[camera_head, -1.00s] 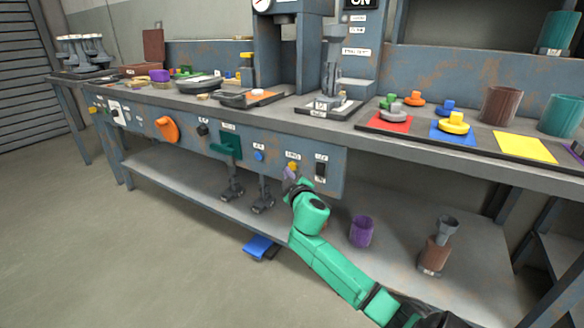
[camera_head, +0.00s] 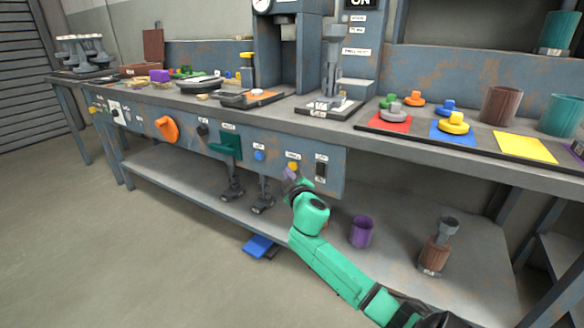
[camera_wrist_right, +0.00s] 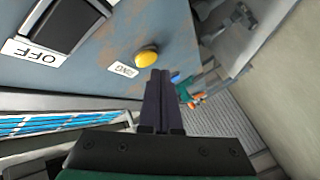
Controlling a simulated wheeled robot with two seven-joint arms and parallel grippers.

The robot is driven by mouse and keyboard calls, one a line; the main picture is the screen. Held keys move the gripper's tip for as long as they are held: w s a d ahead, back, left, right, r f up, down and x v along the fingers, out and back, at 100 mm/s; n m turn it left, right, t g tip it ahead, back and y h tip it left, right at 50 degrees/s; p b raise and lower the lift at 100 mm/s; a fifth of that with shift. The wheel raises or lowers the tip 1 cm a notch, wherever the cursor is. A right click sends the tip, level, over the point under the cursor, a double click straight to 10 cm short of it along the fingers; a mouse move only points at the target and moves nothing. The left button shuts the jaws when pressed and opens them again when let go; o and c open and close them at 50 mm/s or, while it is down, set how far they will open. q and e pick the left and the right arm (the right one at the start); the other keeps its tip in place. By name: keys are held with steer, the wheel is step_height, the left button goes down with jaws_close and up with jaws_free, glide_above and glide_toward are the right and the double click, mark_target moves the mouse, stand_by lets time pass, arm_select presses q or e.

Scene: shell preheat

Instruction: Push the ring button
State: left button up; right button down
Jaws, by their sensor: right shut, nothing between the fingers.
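The ring button is a yellow round button (camera_head: 293,166) on the blue-grey front panel of the bench, left of a black switch. It also shows in the right wrist view (camera_wrist_right: 146,56), beside a small white label (camera_wrist_right: 123,69). My right gripper (camera_head: 289,175) is just below the button in the head view. In the right wrist view its closed fingers (camera_wrist_right: 161,74) end close to the button, with nothing between them. I cannot tell whether the fingertips touch it. My left gripper is not in view.
A black switch (camera_head: 321,169) sits right of the button, and a blue button (camera_head: 259,155) and a green handle (camera_head: 227,145) sit left of it. A purple cup (camera_head: 361,231) stands on the lower shelf near my right arm.

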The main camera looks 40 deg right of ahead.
steer(key=shift+d, duration=0.1)
stand_by(0.4)
steer(key=shift+w+d, duration=0.15)
steer(key=shift+d, duration=0.15)
steer(key=shift+w+d, duration=0.1)
steer(key=shift+d, duration=0.35)
stand_by(0.5)
steer(key=shift+a, duration=0.15)
steer(key=shift+s+a, duration=0.25)
steer(key=shift+a, duration=0.45)
steer(key=shift+p, duration=0.3)
steer(key=shift+s+a+p, duration=0.1)
steer(key=shift+s+a, duration=0.15)
steer(key=shift+a, duration=0.55)
steer(key=shift+s+a+p, duration=0.1)
steer(key=shift+s+a, duration=0.15)
steer(key=shift+a, duration=0.55)
steer(key=shift+s+a+p, duration=0.1)
steer(key=shift+s+a, duration=0.15)
steer(key=shift+a, duration=0.55)
